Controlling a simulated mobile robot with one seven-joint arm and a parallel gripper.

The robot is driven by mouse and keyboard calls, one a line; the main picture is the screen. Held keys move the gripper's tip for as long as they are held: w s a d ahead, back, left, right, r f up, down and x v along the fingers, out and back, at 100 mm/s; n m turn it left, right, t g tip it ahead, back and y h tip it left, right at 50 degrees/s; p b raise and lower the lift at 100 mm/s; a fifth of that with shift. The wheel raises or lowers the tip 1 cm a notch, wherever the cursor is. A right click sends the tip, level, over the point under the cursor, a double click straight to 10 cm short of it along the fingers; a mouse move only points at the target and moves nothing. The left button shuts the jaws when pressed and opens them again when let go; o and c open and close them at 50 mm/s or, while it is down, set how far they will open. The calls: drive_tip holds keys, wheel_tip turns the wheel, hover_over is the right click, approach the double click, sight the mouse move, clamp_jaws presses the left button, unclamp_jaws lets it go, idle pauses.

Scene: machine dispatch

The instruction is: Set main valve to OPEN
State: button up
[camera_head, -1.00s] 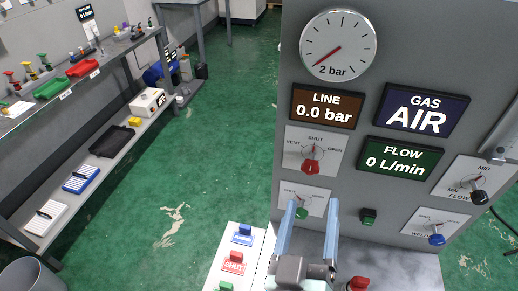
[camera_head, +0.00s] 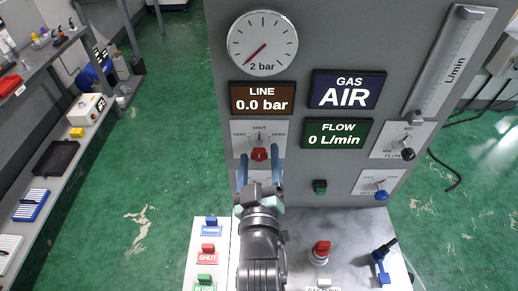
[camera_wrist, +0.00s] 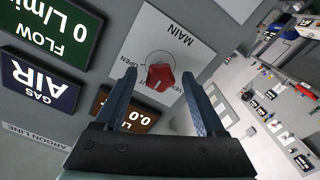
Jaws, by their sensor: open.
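The main valve's red knob (camera_head: 259,154) sits on a white plate (camera_head: 279,129) marked VENT, SHUT and OPEN, low on the grey panel. Its pointer is up at SHUT; OPEN is to the right in the head view. My gripper (camera_head: 259,161) is open, its two blue fingers reaching toward the plate on either side of the knob. In the wrist view the red knob (camera_wrist: 161,77) shows between the fingertips of my gripper (camera_wrist: 158,73), upside down. I cannot tell how deep the fingers reach around it. My gripper hides the lower plate in the head view.
The round gauge (camera_head: 262,43) rests near zero, and the LINE display (camera_head: 262,98) reads 0.0 bar. A green knob (camera_head: 320,187), a blue knob (camera_head: 381,192) and a black FLOW knob (camera_head: 408,154) are to the right. A red knob (camera_head: 321,250) stands on the bench.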

drive_tip(key=shift+w, duration=0.7)
drive_tip(key=shift+c, duration=0.4)
clamp_jaws()
